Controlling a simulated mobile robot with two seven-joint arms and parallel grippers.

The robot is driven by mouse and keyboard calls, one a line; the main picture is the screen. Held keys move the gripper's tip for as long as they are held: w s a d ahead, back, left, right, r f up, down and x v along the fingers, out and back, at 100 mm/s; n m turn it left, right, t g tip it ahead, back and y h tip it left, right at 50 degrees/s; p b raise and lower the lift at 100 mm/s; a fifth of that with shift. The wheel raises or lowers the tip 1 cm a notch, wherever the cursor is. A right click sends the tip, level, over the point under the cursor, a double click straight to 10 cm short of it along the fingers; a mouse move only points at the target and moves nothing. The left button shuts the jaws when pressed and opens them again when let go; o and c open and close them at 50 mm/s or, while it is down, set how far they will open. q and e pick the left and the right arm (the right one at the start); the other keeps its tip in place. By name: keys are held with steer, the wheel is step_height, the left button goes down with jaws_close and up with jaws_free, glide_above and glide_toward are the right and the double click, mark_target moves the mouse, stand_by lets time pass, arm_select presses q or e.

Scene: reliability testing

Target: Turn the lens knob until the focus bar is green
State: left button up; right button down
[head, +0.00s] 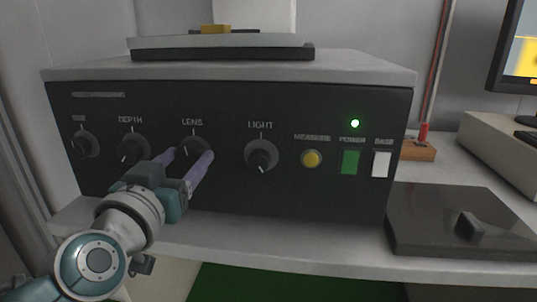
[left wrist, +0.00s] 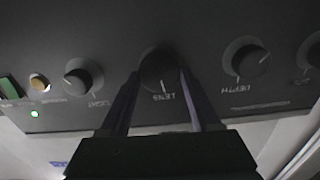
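The lens knob (head: 192,145) is a round black dial on the dark front panel (head: 300,195), under the word LENS. My left gripper (head: 188,158) reaches it from below, with one purple finger on each side. In the left wrist view the lens knob (left wrist: 160,72) fills the gap between the fingertips of my left gripper (left wrist: 160,78), which look shut on its sides. Its white pointer line shows there; in the head view the right finger hides part of the knob. No focus bar can be made out. My right gripper is not in view.
A depth knob (head: 133,148) sits left of the lens knob and a light knob (head: 262,155) sits right. A yellow button (head: 311,158), a green power switch (head: 350,161), a white switch (head: 381,164) and a lit green lamp (head: 355,123) are farther right. A dark plate (head: 440,205) lies beside the box.

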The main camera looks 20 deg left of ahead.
arm_select(q)
steer(key=c, duration=0.9)
steer(key=shift+o, duration=0.2)
steer(key=shift+n, duration=0.3)
steer(key=shift+n+p, duration=0.3)
steer(key=shift+n, duration=0.7)
steer(key=n, duration=0.3)
steer(key=shift+a, duration=0.1)
steer(key=n, duration=0.4)
steer(key=shift+f+n, duration=0.1)
steer(key=shift+n, duration=1.4)
steer(key=shift+a, duration=0.1)
